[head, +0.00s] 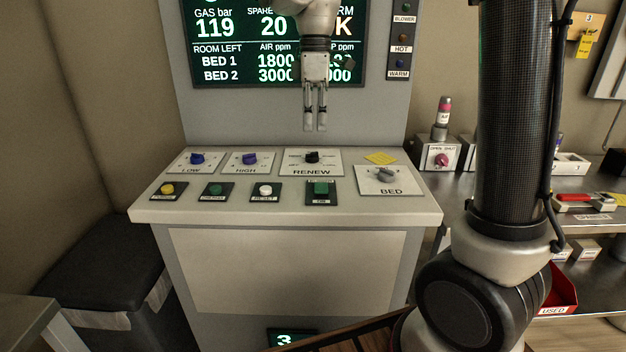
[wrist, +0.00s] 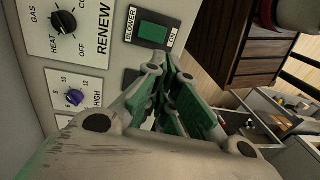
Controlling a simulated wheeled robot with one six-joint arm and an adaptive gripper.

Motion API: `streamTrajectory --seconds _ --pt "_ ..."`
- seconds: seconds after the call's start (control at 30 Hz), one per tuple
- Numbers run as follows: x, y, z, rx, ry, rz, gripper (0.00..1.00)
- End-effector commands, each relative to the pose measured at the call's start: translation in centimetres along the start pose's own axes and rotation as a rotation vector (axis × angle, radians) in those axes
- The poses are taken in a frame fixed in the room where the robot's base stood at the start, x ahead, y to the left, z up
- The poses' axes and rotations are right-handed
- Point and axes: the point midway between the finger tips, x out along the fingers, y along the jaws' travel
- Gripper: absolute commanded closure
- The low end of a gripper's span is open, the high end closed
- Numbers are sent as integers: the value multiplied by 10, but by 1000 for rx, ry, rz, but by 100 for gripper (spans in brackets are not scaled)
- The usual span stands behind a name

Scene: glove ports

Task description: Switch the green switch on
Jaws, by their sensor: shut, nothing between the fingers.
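The green switch (head: 321,188) is a square green rocker on a black plate at the front right of the sloped console panel. In the wrist view the green switch (wrist: 153,33) lies between the labels BLOWER and ON. I cannot tell which way it is tipped. My gripper (head: 315,127) points down in front of the screen, above the panel and apart from the switch. Its fingers are shut and empty. In the wrist view my gripper (wrist: 180,90) covers part of the panel below the switch.
A yellow note (head: 380,158) lies at the back right. The screen (head: 230,45) stands behind.

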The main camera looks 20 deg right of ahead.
Motion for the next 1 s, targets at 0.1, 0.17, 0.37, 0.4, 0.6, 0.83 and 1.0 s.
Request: streamTrajectory --seconds 0.1,0.17,0.37,0.4,0.6,0.83,1.0 --pt "0 0 0 1 0 0 100" --pt "1 0 0 2 0 0 100" --pt "19 0 0 2 -1 -1 100" --pt "26 -1 1 2 -2 -3 100" --pt "70 0 1 3 -3 -3 100" --pt "114 0 1 3 -2 -1 100" --pt "133 0 0 3 -1 0 100"
